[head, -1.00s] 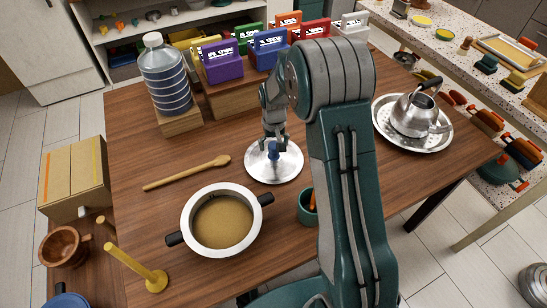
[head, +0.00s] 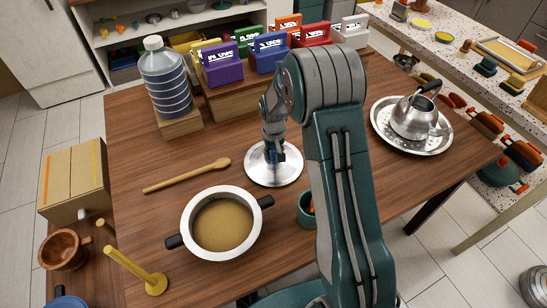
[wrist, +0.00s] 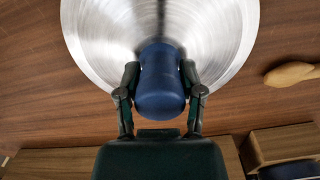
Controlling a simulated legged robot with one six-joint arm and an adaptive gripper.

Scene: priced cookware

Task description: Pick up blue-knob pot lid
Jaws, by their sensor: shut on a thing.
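The pot lid (head: 262,176) is a round silver disc on the wooden table, right of the pot in the head view. It fills the top of the wrist view (wrist: 95,40), with its blue knob (wrist: 160,85) upright in the middle. My gripper (head: 274,154) is over the lid. In the wrist view its two fingers (wrist: 160,92) are closed against both sides of the knob. The lid looks level; I cannot tell whether it is off the table. In the head view my gripper hides most of the knob.
An open pot (head: 222,225) with tan contents and a wooden spoon (head: 188,175) lie to the left. A green cup (head: 306,208) stands near the lid. A kettle (head: 415,118) sits on a silver tray (head: 384,125) at right. A water bottle (head: 166,78) and toolboxes (head: 221,68) stand behind.

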